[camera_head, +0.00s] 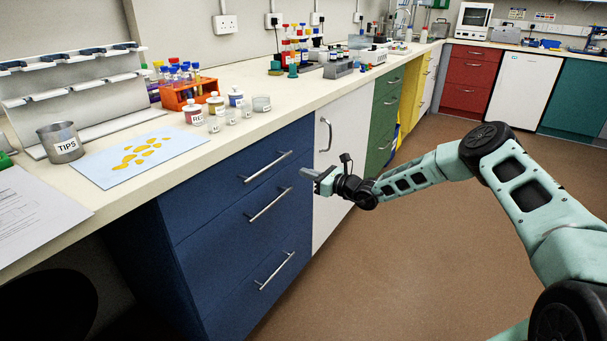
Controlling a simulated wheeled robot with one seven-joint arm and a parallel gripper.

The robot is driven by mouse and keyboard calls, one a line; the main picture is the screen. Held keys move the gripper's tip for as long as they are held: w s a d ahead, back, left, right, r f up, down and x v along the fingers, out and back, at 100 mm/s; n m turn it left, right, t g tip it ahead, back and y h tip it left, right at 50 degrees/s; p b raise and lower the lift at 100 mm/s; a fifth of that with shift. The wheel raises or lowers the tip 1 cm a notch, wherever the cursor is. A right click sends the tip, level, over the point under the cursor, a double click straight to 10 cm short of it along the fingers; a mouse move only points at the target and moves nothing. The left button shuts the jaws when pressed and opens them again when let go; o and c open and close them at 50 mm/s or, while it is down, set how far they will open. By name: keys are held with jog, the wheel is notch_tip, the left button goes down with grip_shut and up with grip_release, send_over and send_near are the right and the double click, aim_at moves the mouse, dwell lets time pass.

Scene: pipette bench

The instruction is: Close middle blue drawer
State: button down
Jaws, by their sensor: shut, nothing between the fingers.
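The blue drawer unit (190,219) stands under the bench at the left, with three drawers stacked. The middle blue drawer (225,235) has a silver bar handle (270,204). Its front looks about level with the others; I cannot tell whether a small gap is left. The top drawer handle (268,167) is above it and the bottom drawer handle (275,270) below. My gripper (309,174) is shut and empty. In the picture it appears just right of the middle handle's right end, in front of the white cabinet door; contact with the drawer cannot be made out.
The white door (338,150) with a vertical handle adjoins the blue unit, then green drawers (383,120). The bench top (130,198) holds a TIPS beaker (61,142), an orange tube rack (190,95) and several bottles. The brown floor (370,270) in front is clear.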

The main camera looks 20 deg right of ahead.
jog(key=v, duration=1)
jog(key=s+a+r+n+g+y, duration=0.1)
jog(key=s+a+r+n+g, duration=0.3)
jog(key=s+a+n+g, duration=0.6)
jog(key=s+a+r+n+g+y, duration=0.1)
jog(key=s+a+r+n+g, duration=0.5)
jog(key=a, duration=0.8)
jog(key=s+a+r+n+g+h, duration=0.15)
jog(key=s+n+h, duration=0.35)
jog(key=s, duration=0.6)
jog(key=s+a+r+n+h, duration=0.1)
jog(key=s+r+n+h, duration=0.15)
jog(key=s+n, duration=0.65)
jog(key=s+d+r+n+t+h, duration=0.3)
jog(key=s+d+n+h, duration=0.25)
jog(key=s, duration=0.45)
notch_tip(320, 180, up, 15)
jog(key=p, duration=1.6)
jog(key=shift+s+d+y, duration=0.25)
jog(key=shift+d+y, duration=0.05)
jog(key=shift+d, duration=0.1)
jog(key=shift+r+n, duration=0.1)
jog(key=shift+n, duration=0.15)
